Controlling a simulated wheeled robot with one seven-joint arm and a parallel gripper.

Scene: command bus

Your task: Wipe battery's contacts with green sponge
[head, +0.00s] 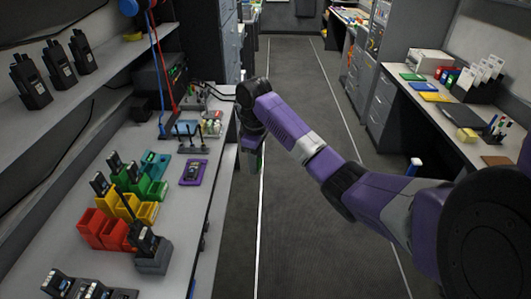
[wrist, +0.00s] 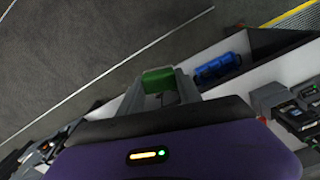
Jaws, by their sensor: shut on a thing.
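My gripper (wrist: 158,95) is shut on the green sponge (wrist: 158,78), which shows between the two grey fingers in the wrist view. In the head view my gripper (head: 250,142) hangs just off the right edge of the bench, over the floor, with a sliver of the green sponge (head: 257,161) showing below it. A small dark block, likely the battery (head: 193,171), lies on a purple mat (head: 184,181) on the bench, left of and apart from my gripper. Its contacts are too small to make out.
Red (head: 90,229), yellow and green bins holding radios stand on the bench (head: 190,225) left of the mat. A dark charger (head: 153,258) with a radio is nearer. A tray with small items (head: 198,128) lies behind the mat. The aisle floor (head: 300,230) is clear.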

